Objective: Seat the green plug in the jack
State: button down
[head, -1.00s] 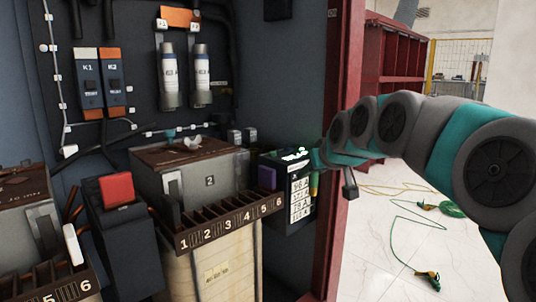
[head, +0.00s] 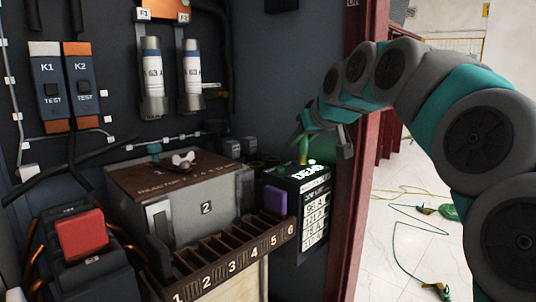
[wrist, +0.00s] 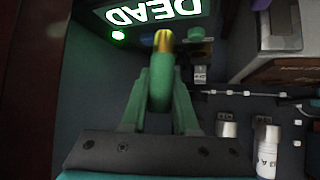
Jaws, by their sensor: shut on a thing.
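The green plug (head: 304,149), with a brass tip, shows below my gripper (head: 306,134) at the top of the black box (head: 300,205) whose lit display reads DEAD. In the wrist view the plug (wrist: 161,80) lies between the two green fingers of my gripper (wrist: 159,100), which is shut on it. Its brass tip points at the box's top, just beside the lit DEAD panel (wrist: 150,14). No open jack hole is visible; I cannot tell if the tip is in it.
A purple block (head: 275,199) stands left of the box. The cabinet's red frame (head: 355,200) is close on the right. Green cables lie on the floor outside.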

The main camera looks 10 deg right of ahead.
jog(key=w+a, duration=0.1)
jog(key=w, duration=0.3)
jog(key=w+a+f, duration=0.1)
jog(key=w+a, duration=0.1)
jog(key=w, duration=0.2)
jog(key=w+a, duration=0.1)
jog(key=w, duration=0.3)
jog(key=shift+w+a+f, duration=0.1)
jog(key=shift+a+f, duration=0.1)
jog(key=shift+w+a, duration=0.1)
jog(key=shift+w, duration=0.2)
jog(key=shift+f, duration=1.75)
jog(key=c, duration=0.7)
grip_release()
jog(key=shift+f, duration=0.1)
jog(key=shift+s+r, duration=0.1)
jog(key=shift+r, duration=0.15)
jog(key=v, duration=1.1)
jog(key=shift+s+r, duration=0.25)
jog(key=shift+s, duration=0.05)
